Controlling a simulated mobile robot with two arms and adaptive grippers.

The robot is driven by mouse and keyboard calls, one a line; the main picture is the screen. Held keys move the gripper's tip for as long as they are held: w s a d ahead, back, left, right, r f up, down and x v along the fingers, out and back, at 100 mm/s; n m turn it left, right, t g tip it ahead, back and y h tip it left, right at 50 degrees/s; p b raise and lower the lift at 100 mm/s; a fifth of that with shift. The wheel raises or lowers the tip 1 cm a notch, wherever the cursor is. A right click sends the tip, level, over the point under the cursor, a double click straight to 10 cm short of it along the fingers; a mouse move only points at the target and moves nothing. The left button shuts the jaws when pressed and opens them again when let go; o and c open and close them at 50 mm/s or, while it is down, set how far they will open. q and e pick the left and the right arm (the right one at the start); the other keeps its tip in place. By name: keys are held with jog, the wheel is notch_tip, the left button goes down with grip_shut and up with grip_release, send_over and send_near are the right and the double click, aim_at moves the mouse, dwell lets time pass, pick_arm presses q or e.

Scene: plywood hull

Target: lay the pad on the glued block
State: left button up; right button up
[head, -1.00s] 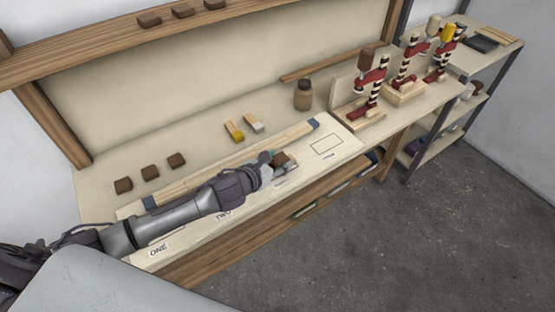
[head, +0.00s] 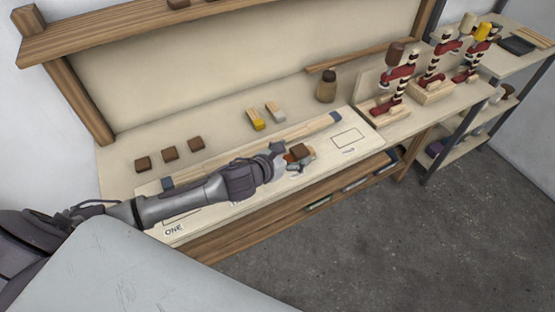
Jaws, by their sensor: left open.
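A dark brown pad (head: 300,151) sits at the end of my left arm, over the white panel on the bench. A pale wooden block (head: 309,154) shows just beside and under the pad; my gripper partly hides both, so I cannot tell how squarely they meet. My left gripper (head: 294,162) is open, close against the near left side of the pad and block. Three more brown pieces (head: 169,153) lie in a row at the bench's left. My right gripper is not in view.
A wooden strip (head: 300,130) with blue ends lies behind my arm. Two small brushes or blocks (head: 256,120), a brown jar (head: 326,86) and red clamps (head: 392,85) stand farther back. An outlined rectangle (head: 347,138) on the panel is clear.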

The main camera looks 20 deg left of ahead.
pick_arm(q)
jog(key=b+v, duration=0.1)
jog(key=v, duration=0.9)
jog(key=shift+d, duration=0.1)
